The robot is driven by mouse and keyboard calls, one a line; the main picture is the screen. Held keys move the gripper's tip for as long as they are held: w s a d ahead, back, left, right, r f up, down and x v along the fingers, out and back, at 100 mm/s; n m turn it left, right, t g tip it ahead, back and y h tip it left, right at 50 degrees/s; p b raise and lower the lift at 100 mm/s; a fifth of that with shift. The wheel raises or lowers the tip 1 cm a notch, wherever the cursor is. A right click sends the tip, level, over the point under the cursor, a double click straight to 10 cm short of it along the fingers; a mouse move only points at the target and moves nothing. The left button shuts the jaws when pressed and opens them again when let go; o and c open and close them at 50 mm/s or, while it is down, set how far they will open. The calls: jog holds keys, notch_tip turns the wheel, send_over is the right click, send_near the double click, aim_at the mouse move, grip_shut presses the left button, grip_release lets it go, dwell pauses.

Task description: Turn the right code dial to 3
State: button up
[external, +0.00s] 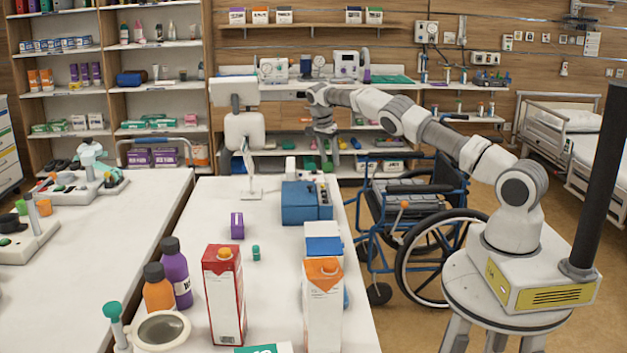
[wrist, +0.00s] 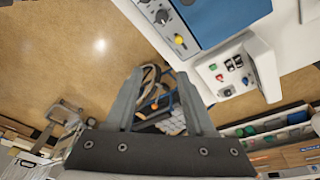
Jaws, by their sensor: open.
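A blue box (external: 305,203) stands near the right edge of the white table; its top also shows in the wrist view (wrist: 225,15). Its grey side panel (wrist: 172,28) carries a black round knob (wrist: 162,16) and a yellow knob (wrist: 180,40); another control is cut by the top edge. I cannot tell which is the right code dial, and no numbers are readable. My gripper (external: 326,158) hangs pointing down behind the blue box in the external view. In the wrist view my gripper (wrist: 159,76) is open and empty, apart from the panel.
A white unit (wrist: 238,70) with coloured buttons stands beside the blue box. A wheelchair (external: 415,220) stands between table and arm base. Cartons (external: 222,295) and bottles (external: 175,275) are in front.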

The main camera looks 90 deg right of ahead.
aim_at(324, 190)
jog(key=s+a+r+n+t+b, duration=0.1)
jog(key=s+r+n+t, duration=0.4)
jog(key=n, duration=0.6)
jog(key=w+a+r+n+h, duration=0.1)
jog(key=a+r+n, duration=0.1)
jog(key=a+n, duration=0.6)
jog(key=shift+n+t, duration=0.3)
jog(key=x, duration=1.1)
jog(key=d+x, duration=0.1)
jog(key=x, duration=0.5)
jog(key=shift+w+d+b, duration=0.1)
jog(key=shift+d+b, duration=0.05)
jog(key=shift+b, duration=0.15)
grip_shut()
